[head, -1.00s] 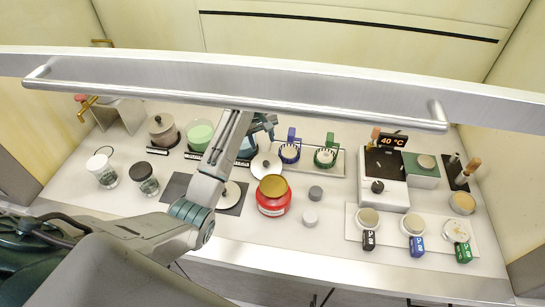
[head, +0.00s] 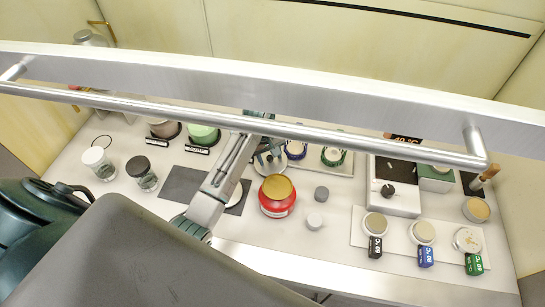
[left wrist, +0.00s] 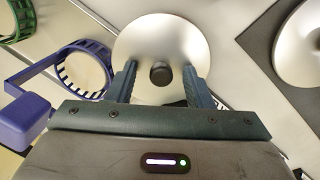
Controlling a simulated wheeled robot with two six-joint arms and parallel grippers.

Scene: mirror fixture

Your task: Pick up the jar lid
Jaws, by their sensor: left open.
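A round pale metal lid (left wrist: 160,35) with a small dark knob (left wrist: 159,75) lies below my left gripper in the left wrist view. My left gripper (left wrist: 159,70) is open, with one finger on each side of the knob; I cannot tell whether they touch the lid. My right gripper is not in view.
A blue ring holder (left wrist: 84,70) stands close to the lid. A dark mat (head: 180,183) with a pale disc lies to the left. A metal bar (head: 350,134) crosses the head view.

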